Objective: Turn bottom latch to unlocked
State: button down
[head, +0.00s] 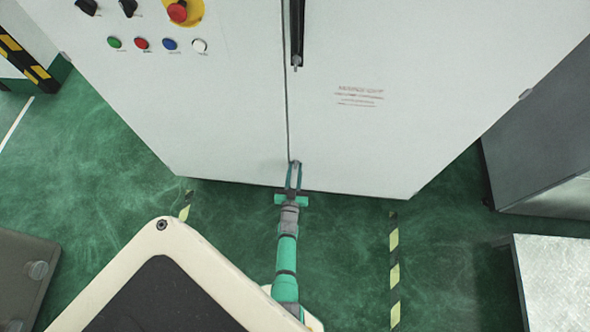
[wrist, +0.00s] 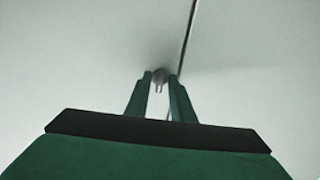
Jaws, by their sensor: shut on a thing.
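The bottom latch (wrist: 159,76) is a small grey metal piece on the white cabinet front, beside the dark seam between the doors. In the wrist view it sits between the two fingertips of my gripper (wrist: 160,80), which is shut on it. In the head view my gripper (head: 294,172) reaches the cabinet (head: 230,130) low down, near the bottom edge at the seam. There the fingers mostly hide the latch. I cannot tell the latch's exact angle.
A black vertical handle (head: 297,35) is higher on the seam. Buttons, knobs and a red emergency stop (head: 177,11) are on the left door. Grey metal boxes (head: 545,140) stand at the right. Green floor (head: 350,240) with striped tape is clear before the cabinet.

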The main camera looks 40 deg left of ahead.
jog(key=c, duration=1.9)
grip_release()
jog(key=shift+o, duration=0.2)
jog(key=shift+s, duration=0.1)
jog(key=v, duration=1)
jog(key=shift+s+d, duration=0.2)
jog(key=shift+d, duration=0.05)
